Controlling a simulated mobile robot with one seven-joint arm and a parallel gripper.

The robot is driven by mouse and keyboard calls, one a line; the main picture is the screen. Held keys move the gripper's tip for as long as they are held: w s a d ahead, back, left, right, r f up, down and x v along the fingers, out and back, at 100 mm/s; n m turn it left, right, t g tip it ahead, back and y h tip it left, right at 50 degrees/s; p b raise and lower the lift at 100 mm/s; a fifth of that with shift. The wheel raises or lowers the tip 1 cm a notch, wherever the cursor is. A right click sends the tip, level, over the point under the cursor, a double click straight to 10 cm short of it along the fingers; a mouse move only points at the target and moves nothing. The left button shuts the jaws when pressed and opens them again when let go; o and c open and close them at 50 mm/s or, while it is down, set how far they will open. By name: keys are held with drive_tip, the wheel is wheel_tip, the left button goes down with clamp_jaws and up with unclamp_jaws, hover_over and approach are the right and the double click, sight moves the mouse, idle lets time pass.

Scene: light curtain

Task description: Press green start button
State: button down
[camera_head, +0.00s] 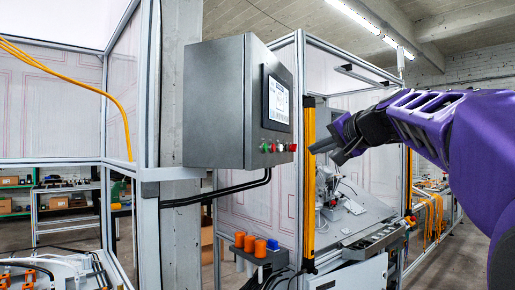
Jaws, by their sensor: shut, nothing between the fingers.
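A grey control box (215,105) is mounted on a post left of centre, with a screen (277,100) on its right-facing side. Below the screen is a row of several small buttons. A small green button (264,147) shows at the left of this row, with red ones beside it. My gripper (326,150) is to the right of the buttons, apart from them, and points left. Its dark fingers are shut and empty.
A yellow light-curtain upright (309,190) stands between the box and the work cell. Orange cylinders (250,243) stand on a low holder below the box. Black cables (225,192) run under the box. A machine table (365,215) is behind my gripper.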

sight(265, 148)
drive_tip(key=shift+a, duration=0.15)
drive_tip(key=w+a+p, duration=0.3)
drive_tip(key=a, duration=0.4)
drive_tip(key=shift+w+a, duration=0.35)
drive_tip(key=shift+w, duration=0.05)
drive_tip(key=shift+a, duration=0.2)
idle(1.9)
drive_tip(key=shift+w+a, duration=0.15)
drive_tip(key=shift+a, duration=0.05)
